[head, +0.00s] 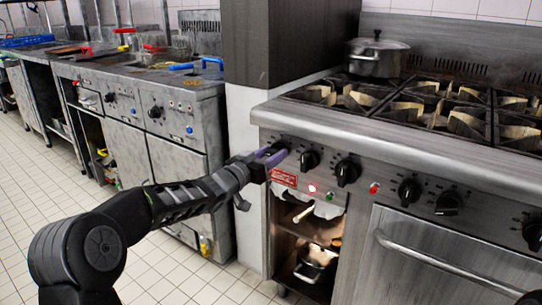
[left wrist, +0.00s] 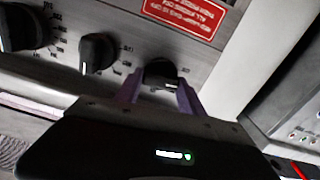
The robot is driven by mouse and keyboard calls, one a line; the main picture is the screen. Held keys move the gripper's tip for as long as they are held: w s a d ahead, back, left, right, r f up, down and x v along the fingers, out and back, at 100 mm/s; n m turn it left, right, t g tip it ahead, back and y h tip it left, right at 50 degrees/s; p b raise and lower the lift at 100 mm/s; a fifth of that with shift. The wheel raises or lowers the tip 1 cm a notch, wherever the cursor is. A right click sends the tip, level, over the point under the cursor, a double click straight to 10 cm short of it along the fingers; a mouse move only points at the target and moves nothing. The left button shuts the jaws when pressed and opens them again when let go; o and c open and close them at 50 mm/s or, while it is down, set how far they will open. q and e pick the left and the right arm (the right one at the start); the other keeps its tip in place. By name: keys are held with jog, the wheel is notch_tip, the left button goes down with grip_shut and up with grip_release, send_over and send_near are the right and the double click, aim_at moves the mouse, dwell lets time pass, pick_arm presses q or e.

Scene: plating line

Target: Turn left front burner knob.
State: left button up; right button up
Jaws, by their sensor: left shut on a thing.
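The stove's front panel carries a row of black knobs. My left gripper (head: 273,154), with purple fingers, reaches the leftmost knob (left wrist: 162,72) at the panel's left end. In the left wrist view the gripper (left wrist: 160,92) has one finger on each side of that knob and is shut on it. In the head view the fingers hide most of this knob. Its turn angle is hard to read. My right gripper is not in view.
Two more knobs (head: 309,160) (head: 346,172) sit just right of the held one. A red label (head: 284,177) is below it. A lidded pot (head: 377,57) stands on the stove top. Tiled floor (head: 170,270) is open in front.

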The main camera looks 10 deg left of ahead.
pick_arm(q)
jog(key=shift+s+d+f+m+b, duration=0.15)
jog(key=shift+m+b, duration=1.9)
jog(key=shift+m, duration=2.85)
jog(key=shift+w+d+f+m+b, duration=0.1)
jog(key=shift+m+b, duration=1.95)
jog(key=shift+m, duration=2.85)
jog(key=o, duration=1.4)
jog(key=shift+c, duration=0.2)
jog(key=shift+r, duration=0.1)
jog(key=v, duration=0.8)
jog(key=shift+p, duration=0.4)
